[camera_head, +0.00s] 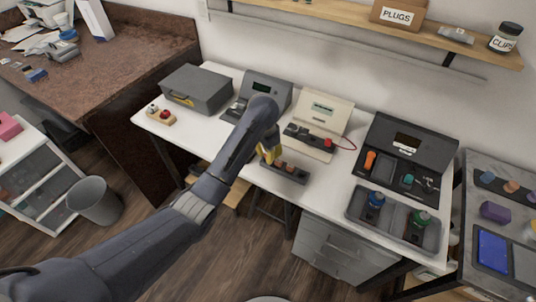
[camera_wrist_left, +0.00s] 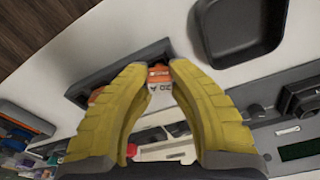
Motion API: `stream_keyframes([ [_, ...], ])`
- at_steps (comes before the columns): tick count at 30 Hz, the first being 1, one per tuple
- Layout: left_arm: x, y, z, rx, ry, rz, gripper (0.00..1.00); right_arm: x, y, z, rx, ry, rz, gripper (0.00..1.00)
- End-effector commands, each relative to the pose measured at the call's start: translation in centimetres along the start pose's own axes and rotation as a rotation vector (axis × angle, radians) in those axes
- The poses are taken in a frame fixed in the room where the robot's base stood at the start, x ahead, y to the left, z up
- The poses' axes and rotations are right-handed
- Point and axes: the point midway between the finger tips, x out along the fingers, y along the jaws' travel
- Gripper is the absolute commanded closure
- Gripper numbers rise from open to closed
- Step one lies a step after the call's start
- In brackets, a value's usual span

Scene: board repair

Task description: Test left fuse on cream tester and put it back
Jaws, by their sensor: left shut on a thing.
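The cream tester (camera_head: 325,112) stands behind the fuse holder on the white bench, with a small display, a dark front part and a red piece on its right. The dark fuse holder (camera_head: 296,179) lies in front of it with orange-brown fuses (camera_head: 290,167) in it. My left gripper (camera_head: 269,157), with yellow fingers, is at the holder's left end. In the left wrist view, its fingers close on an orange fuse with a white label (camera_wrist_left: 159,76) by the dark holder (camera_wrist_left: 118,68). I cannot tell whether that fuse is seated or lifted. My right gripper is not in view.
A grey tester (camera_head: 265,90) stands left of the cream one, and a dark tester (camera_head: 405,150) stands right. A two-part tray (camera_head: 392,220) with blue and green pieces lies at the front right. An empty dark tray (camera_wrist_left: 238,30) shows in the left wrist view.

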Motion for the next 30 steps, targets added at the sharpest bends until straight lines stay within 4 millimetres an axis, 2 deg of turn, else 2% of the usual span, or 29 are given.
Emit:
stream_keyframes([
  [1,0.63,0.24,0.38,0.0,-0.011,0.006,1.0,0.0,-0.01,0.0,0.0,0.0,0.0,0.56],
  [10,0.81,0.28,0.45,0.0,-0.012,0.006,1.0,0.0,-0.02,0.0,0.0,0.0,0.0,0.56],
  [11,0.82,0.28,0.45,0.0,-0.013,0.007,0.77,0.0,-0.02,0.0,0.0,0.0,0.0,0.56],
  [16,0.81,0.29,0.45,0.001,-0.013,0.007,0.57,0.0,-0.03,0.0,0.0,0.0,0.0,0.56],
  [24,0.74,0.29,0.38,0.001,-0.011,0.007,0.55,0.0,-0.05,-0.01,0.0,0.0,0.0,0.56],
  [28,0.7,0.29,0.35,0.001,-0.01,0.006,0.4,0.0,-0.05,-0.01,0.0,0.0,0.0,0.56],
  [30,0.69,0.31,0.33,0.001,-0.009,0.007,0.37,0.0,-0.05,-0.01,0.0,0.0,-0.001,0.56],
])
